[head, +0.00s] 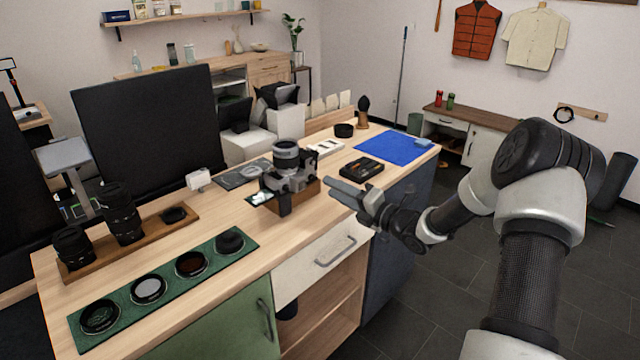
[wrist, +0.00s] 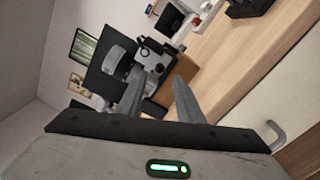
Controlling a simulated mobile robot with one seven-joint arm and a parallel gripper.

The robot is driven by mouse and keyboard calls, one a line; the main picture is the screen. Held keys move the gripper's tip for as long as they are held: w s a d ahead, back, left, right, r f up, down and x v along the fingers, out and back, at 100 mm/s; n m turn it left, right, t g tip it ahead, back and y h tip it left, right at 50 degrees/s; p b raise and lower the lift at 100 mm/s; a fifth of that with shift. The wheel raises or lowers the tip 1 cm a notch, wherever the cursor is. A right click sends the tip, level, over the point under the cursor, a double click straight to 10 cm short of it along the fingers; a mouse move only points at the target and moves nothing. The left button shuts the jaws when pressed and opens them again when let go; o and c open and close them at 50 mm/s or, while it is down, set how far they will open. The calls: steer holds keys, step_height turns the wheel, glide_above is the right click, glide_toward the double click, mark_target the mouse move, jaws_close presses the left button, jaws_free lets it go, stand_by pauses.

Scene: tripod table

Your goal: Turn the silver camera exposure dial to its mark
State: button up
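The silver camera (head: 298,181) with a black grip stands on a wooden block (head: 307,191) on the bench, its lens (head: 286,154) upward in the head view. In the wrist view the camera (wrist: 157,60) is beyond my fingertips. A small dark round part (wrist: 143,50) shows on it; I cannot tell whether this is the exposure dial or see any mark. My gripper (head: 334,187) is just right of the camera in the head view, fingers pointing at it. In the wrist view my gripper (wrist: 159,76) is open and empty, with no contact visible.
A black tray of small tools (head: 361,167) and a blue mat (head: 395,148) lie behind my gripper. A green mat with round filters (head: 170,278) and a wooden rack (head: 150,243) with lenses are at left. A drawer handle (head: 336,252) juts from the bench front.

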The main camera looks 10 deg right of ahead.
mark_target(313, 178)
steer(key=x, duration=0.6)
jaws_close()
